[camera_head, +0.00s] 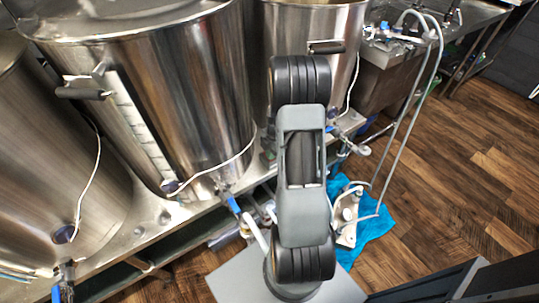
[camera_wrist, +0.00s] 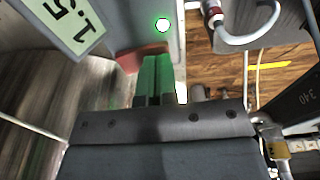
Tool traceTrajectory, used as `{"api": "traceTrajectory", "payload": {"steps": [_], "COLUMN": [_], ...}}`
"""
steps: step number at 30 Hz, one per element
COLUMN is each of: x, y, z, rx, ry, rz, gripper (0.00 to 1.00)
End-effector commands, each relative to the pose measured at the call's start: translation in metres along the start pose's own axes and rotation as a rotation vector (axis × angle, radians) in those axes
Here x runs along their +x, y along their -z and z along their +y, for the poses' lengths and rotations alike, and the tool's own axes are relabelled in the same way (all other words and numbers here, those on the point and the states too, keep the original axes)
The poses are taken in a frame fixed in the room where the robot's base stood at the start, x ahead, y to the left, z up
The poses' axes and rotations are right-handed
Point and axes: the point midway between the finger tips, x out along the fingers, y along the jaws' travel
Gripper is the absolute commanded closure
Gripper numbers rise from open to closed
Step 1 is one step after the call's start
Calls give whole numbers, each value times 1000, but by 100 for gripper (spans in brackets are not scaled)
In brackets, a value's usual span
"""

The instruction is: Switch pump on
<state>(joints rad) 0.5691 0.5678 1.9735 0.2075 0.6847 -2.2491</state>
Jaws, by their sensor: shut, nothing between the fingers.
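In the wrist view my gripper (camera_wrist: 154,82) has two green fingers pressed together with nothing between them. Its tips reach toward a grey box-like surface. On that surface, just beyond the tips, is a round white spot with a bright green rim (camera_wrist: 162,25), which looks like a lit button or lamp. A reddish-brown piece (camera_wrist: 128,60) shows beside the left finger, partly hidden; I cannot tell whether the fingers touch it. In the head view a metal pump-like unit (camera_head: 347,215) stands on a blue cloth, partly behind my arm. My gripper is hidden there.
Large steel kettles (camera_head: 150,90) stand on a metal bench at the left and back. A green-yellow "1.5" label (camera_wrist: 65,22) is at upper left in the wrist view. A hose (camera_wrist: 245,35) curves at upper right. Wooden floor (camera_head: 460,150) is open at the right.

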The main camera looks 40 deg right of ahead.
Motion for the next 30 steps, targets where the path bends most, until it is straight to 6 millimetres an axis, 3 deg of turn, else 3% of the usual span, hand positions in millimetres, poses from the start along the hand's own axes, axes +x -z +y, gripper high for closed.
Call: {"api": "traceTrajectory", "payload": {"steps": [18,30], "x": [-56,-59], "y": [8,9], "z": [0,0], "rx": [0,0], "ry": [0,0], "rz": [0,0], "gripper": [100,100]}}
